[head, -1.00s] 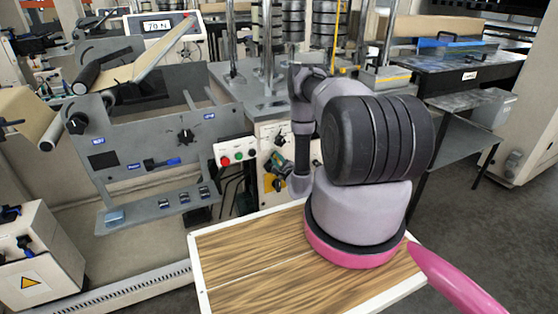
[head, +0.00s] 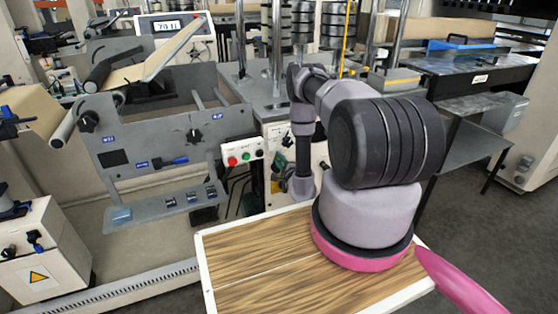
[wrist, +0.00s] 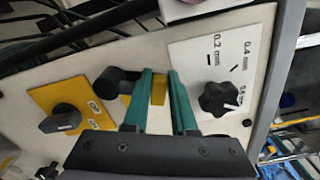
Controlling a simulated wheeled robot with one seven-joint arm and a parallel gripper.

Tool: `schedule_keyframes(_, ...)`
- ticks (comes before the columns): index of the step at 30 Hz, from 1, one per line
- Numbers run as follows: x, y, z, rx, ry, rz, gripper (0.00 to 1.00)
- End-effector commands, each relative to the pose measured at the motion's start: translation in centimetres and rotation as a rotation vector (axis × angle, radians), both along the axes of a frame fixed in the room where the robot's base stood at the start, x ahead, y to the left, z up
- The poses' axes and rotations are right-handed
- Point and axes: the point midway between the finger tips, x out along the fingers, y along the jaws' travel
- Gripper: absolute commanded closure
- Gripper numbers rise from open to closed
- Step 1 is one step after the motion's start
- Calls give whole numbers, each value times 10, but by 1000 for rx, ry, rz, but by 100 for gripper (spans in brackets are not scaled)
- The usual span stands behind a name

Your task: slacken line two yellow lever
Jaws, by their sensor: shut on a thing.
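My gripper (wrist: 158,78) has teal fingers, shut on a small yellow lever (wrist: 158,92) in the wrist view. The lever stands out from a pale panel (wrist: 75,68), beside a dark round pivot (wrist: 115,84). The fingers lie on either side of the yellow part; the rest of it is hidden. In the head view my arm reaches down to the front of the machine and hides most of the gripper and the lever. I cannot read a line number near it.
Left of the lever is a yellow plate with a dark rotary knob (wrist: 62,119); right is a black star knob (wrist: 220,97) on a white scale plate. A push-button box (head: 243,151) and a grey roller frame (head: 160,135) stand left of my arm.

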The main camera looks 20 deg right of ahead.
Motion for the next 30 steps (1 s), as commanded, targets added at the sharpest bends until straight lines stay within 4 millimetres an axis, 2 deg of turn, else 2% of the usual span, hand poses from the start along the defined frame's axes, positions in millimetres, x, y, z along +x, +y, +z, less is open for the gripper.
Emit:
schedule_keyframes(3, -1, 0, -1, 1, 3, 1, 100)
schedule_keyframes(4, -1, 0, -1, 1, 3, 1, 64)
schedule_keyframes(5, -1, 0, -1, 1, 3, 1, 52)
schedule_keyframes(6, -1, 0, -1, 1, 3, 1, 45)
schedule_keyframes(14, 0, 0, 0, 2, 1, 0, 45)
schedule_keyframes(18, -7, 0, -1, 1, 2, 1, 45)
schedule_keyframes(20, -14, 0, -1, 2, 4, 2, 45)
schedule_keyframes(30, -80, -1, -2, 2, 5, 3, 45)
